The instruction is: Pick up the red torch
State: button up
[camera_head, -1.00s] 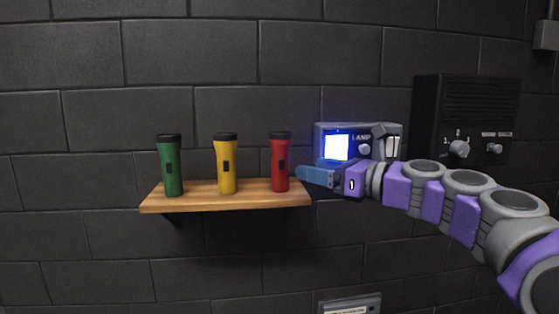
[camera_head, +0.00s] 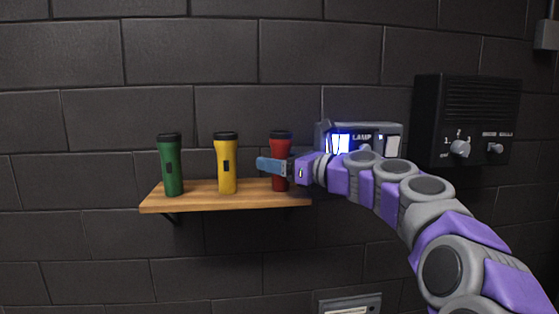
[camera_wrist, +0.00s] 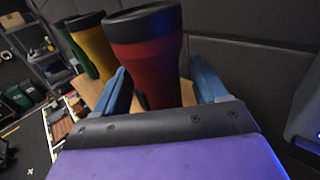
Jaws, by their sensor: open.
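The red torch (camera_head: 280,146) stands upright, black cap up, at the right end of the wooden shelf (camera_head: 225,201). In the wrist view the red torch (camera_wrist: 155,60) stands between the two blue fingers of my gripper (camera_wrist: 163,88), one on each side. My gripper (camera_head: 271,166) is open around the torch's middle. In the head view its fingers hide part of the torch body. I cannot tell whether either finger touches it.
A yellow torch (camera_head: 226,165) and a green torch (camera_head: 171,167) stand upright to the left on the shelf. A lamp panel (camera_head: 393,146) with a lit blue-white square is right behind my arm. A black box with knobs (camera_head: 466,120) is farther right.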

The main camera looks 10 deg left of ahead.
jog(key=shift+s, duration=0.1)
jog(key=shift+c, duration=0.2)
jog(key=shift+d, duration=0.3)
jog(key=c, duration=0.6)
jog(key=shift+a, duration=0.15)
jog(key=c, duration=0.6)
jog(key=shift+o, duration=0.2)
jog(key=shift+r, duration=0.15)
